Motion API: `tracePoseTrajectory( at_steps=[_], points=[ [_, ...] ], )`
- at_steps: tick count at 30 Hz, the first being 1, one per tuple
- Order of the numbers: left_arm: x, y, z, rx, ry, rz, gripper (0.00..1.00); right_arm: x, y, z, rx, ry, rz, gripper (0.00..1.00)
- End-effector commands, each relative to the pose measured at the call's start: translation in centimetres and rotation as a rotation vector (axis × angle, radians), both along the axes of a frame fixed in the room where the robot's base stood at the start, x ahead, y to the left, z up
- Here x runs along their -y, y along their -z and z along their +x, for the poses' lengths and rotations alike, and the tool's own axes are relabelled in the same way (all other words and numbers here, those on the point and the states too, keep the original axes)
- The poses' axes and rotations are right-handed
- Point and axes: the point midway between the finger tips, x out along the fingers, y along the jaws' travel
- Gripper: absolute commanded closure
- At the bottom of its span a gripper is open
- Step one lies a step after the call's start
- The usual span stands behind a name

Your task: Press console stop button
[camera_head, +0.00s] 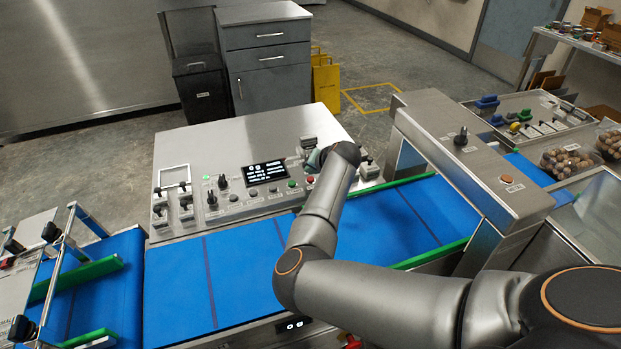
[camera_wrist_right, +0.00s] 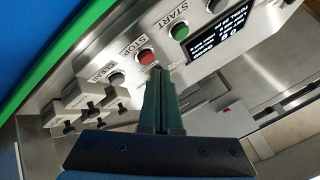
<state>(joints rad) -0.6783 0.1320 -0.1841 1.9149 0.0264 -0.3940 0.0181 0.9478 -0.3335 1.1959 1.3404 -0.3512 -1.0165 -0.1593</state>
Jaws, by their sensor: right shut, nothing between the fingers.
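The console (camera_head: 228,150) is a sloped metal panel behind the blue conveyor. Its red stop button (camera_wrist_right: 146,56), labelled STOP, sits beside the green START button (camera_wrist_right: 180,32). The red button also shows in the head view (camera_head: 310,180), close to my right wrist. My right gripper (camera_wrist_right: 160,72) is shut and empty, with its fingertips very close to the red button, on the side away from the STOP label. I cannot tell whether they touch it. In the head view my right arm partly hides the gripper. My left gripper is not in view.
A display (camera_head: 265,172) and several knobs and toggle switches share the panel. A metal arch (camera_head: 465,165) spans the blue belt (camera_head: 240,262) to the right. The belt is empty near the console.

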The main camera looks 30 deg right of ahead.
Motion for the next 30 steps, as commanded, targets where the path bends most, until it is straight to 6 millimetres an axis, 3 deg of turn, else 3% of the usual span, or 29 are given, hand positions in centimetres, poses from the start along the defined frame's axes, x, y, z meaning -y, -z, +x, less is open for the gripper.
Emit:
tracePoseTrajectory(
  at_steps=[30],
  points=[
    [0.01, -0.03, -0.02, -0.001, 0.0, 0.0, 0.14, 0.02, 0.84, 0.01, 0.001, 0.001, -0.001, 1.0]
  ],
)
